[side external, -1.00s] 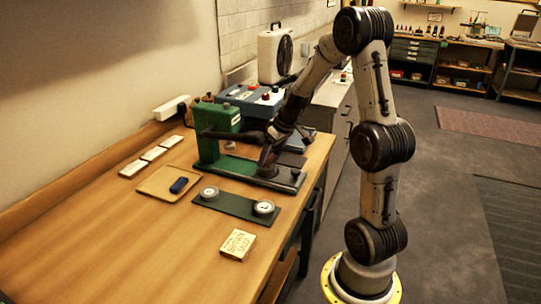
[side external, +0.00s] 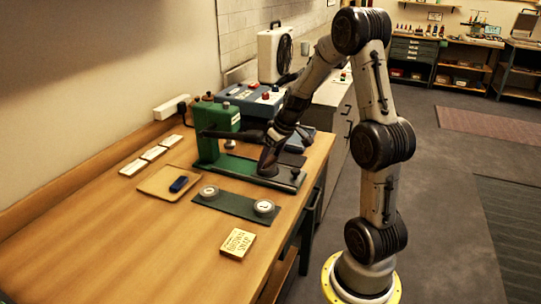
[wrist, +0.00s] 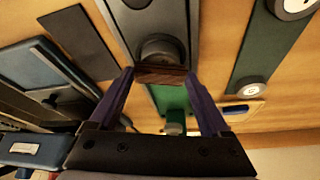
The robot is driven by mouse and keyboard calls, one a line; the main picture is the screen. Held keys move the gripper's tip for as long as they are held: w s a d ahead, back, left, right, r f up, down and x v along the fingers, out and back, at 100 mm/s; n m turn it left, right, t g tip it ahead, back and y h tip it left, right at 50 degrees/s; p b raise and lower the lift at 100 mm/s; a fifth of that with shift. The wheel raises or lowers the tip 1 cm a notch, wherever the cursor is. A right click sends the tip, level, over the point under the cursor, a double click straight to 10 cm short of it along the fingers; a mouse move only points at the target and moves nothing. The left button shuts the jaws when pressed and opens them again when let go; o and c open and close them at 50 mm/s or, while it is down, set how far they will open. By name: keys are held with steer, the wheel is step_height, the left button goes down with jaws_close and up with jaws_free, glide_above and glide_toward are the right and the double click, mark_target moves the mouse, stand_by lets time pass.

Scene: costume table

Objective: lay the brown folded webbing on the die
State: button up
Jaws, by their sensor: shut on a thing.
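My gripper (wrist: 160,78) is shut on the brown folded webbing (wrist: 160,75), which lies crosswise between its purple fingertips in the wrist view. The die (wrist: 161,46), a dark round post on the press's base plate, shows right beside the webbing, partly covered by it. I cannot tell whether the two touch. In the side view my gripper (side external: 268,166) is low over the base plate of the green press (side external: 213,132); its fingers and arm hide the webbing and the die there.
A dark green mat (side external: 236,203) with two round pieces lies in front of the press. Blue equipment (side external: 250,98) stands behind. The table's left front is clear.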

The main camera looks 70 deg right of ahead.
steer(key=shift+f, duration=0.2)
steer(key=o, duration=1.1)
steer(key=shift+c, duration=0.2)
steer(key=v, duration=1.1)
steer(key=shift+w, duration=0.1)
